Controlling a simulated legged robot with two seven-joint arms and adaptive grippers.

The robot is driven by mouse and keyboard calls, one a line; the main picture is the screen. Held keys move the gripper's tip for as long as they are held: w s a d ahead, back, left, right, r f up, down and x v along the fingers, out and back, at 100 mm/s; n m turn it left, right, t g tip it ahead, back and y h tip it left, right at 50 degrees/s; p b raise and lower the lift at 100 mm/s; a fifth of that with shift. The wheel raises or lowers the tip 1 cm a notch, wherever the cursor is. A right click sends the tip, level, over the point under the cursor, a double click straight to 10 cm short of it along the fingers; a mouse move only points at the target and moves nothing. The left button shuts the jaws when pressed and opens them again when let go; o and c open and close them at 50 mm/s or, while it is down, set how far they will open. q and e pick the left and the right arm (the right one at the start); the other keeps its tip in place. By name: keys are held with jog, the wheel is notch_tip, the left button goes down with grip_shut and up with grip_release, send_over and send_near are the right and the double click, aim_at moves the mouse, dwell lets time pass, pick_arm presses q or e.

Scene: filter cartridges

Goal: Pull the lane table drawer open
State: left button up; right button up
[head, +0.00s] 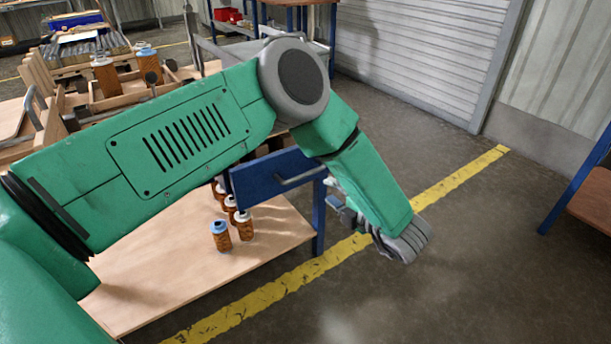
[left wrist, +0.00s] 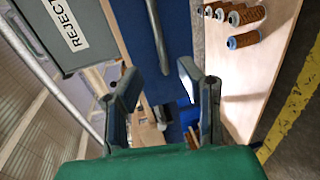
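The blue drawer front (head: 277,177) sits under the lane table at centre in the head view, with a grey bar handle (head: 300,178) across it. My left gripper (head: 338,200) is just right of the drawer front, partly hidden by my green forearm. In the left wrist view, the gripper (left wrist: 157,72) is open. Its two fingers are apart and nothing is between their pads. The handle (left wrist: 155,40) runs down the blue drawer front (left wrist: 137,38) and its end lies ahead of the gap between the fingers. I cannot tell if the handle touches them. My right gripper is not in view.
Several orange filter cartridges (head: 220,236) stand on the wooden lower shelf (head: 165,285). A grey bin with a REJECT label (left wrist: 68,25) is beside the drawer in the left wrist view. A blue table leg (head: 319,215) is near my gripper.

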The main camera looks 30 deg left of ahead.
aim_at(305, 173)
pick_arm(q)
jog(key=b+x, duration=0.2)
jog(key=x, duration=0.9)
jog(key=shift+w+a+b, duration=0.15)
jog(key=shift+a+b, duration=0.1)
jog(key=shift+b, duration=0.05)
grip_shut()
